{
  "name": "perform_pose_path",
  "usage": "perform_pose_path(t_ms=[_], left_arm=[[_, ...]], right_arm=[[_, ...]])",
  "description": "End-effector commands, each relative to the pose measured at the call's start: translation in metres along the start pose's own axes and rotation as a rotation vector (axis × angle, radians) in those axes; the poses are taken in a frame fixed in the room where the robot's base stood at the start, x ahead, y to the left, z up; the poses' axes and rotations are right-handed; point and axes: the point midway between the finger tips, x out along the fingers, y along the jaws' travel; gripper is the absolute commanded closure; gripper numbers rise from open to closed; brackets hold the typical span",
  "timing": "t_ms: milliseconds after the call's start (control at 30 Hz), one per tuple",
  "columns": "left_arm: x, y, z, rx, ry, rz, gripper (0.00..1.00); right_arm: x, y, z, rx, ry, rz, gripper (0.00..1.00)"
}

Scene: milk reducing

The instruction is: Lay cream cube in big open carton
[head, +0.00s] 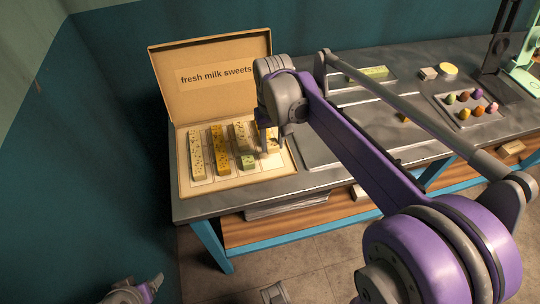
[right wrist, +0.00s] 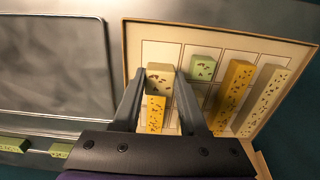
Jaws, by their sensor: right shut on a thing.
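The big open carton (head: 184,181), labelled "fresh milk sweets", lies on the grey table with its lid up at the back. It also shows in the right wrist view (right wrist: 228,37). My right gripper (head: 267,146) is down over the carton's right part. In the right wrist view its fingers (right wrist: 161,82) are shut on a speckled cream cube (right wrist: 160,76), which appears within the carton's right column. I cannot tell whether the cube touches the floor. A grey and purple end of my left arm (head: 133,291) shows at bottom left; its jaws are unclear.
The carton also holds a cream bar (head: 196,156), a yellow bar (head: 220,152) and a green cube (head: 247,162). A yellow speckled piece (right wrist: 155,113) lies close beside the held cube. A tray of coloured sweets (head: 467,113) stands far right.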

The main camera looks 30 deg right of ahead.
Motion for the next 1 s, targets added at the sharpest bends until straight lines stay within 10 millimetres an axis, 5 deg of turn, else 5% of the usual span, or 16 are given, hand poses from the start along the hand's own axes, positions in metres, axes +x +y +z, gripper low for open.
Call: perform_pose_path(t_ms=[400, 800, 833, 1000], left_arm=[[0.004, 0.0, 0.003, 0.0, -0.002, 0.0, 0.27], [0.006, 0.0, 0.004, 0.0, -0.003, 0.0, 0.27], [0.006, 0.0, 0.004, 0.0, -0.003, 0.0, 0.27], [0.006, 0.0, 0.004, 0.0, -0.003, 0.0, 0.27]], right_arm=[[0.049, 0.0, 0.0, -0.001, 0.0, 0.0, 1.0], [0.055, 0.0, 0.0, -0.001, 0.0, 0.0, 1.0], [0.055, 0.0, 0.0, -0.001, 0.0, 0.0, 0.56], [0.054, 0.0, 0.0, -0.001, 0.0, 0.0, 0.28]])
